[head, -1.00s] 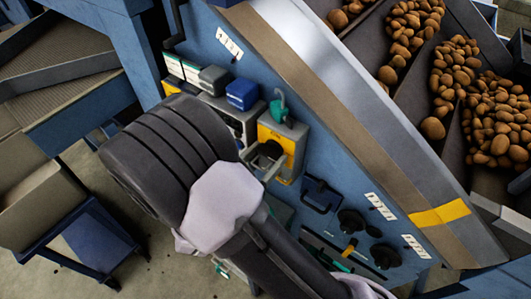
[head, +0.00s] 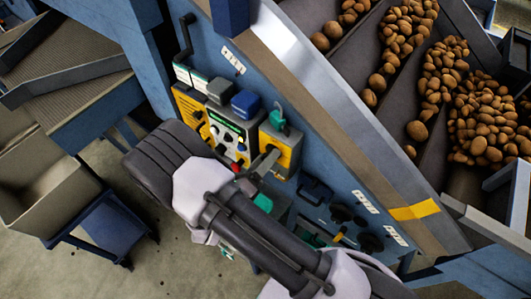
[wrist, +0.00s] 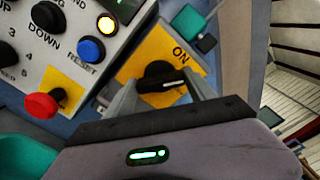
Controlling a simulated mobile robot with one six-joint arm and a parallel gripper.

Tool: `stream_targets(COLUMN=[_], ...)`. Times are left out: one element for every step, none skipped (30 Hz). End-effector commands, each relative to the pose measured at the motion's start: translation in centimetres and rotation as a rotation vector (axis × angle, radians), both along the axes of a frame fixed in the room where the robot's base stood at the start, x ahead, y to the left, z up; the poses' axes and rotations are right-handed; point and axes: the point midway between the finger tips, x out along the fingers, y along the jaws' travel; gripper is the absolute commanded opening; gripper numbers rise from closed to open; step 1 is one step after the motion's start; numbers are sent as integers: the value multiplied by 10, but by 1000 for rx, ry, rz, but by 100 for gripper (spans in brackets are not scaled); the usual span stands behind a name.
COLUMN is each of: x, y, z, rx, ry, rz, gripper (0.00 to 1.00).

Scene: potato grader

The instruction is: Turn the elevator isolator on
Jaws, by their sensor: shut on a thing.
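The isolator is a box with a yellow plate (head: 292,150) on the blue machine side. It also shows in the wrist view (wrist: 133,66), with the word ON printed above right of a black rotary knob (wrist: 160,72). A white mark on the knob points roughly right in that view. My gripper (wrist: 165,95) has one finger on each side of the knob and is shut on it. In the head view my gripper (head: 262,166) reaches the front of the box, and it hides most of the knob.
A control box (head: 232,133) with buttons stands just left of the isolator. The wrist view shows its red button (wrist: 41,106) and blue button (wrist: 91,49) close to the left finger. A green padlock-like piece (head: 277,120) sits above the isolator. Black knobs (head: 341,212) lie lower right.

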Motion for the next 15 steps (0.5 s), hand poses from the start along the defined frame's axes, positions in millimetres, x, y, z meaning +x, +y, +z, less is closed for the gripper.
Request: stream_targets(x=[0,0,0,0,0,0,0,0,0,0,0,0,0,0,0], y=[0,0,0,0,0,0,0,0,0,0,0,0,0,0,0], z=[3,3,3,2,2,2,2,2,1,1,1,1,1,0,0], rx=[-32,-54,-84,-106,-128,-155,-176,-197,-223,-243,-261,-285,-303,-319,-339], ry=[25,42,65,82,100,121,137,154,174,189,204,223,236,249,265], rz=[0,0,0,0,0,0,0,0,0,0,0,0,0,0,0], gripper=[23,23,23,23,23,23,23,23,23,23,23,23,23,23,23])
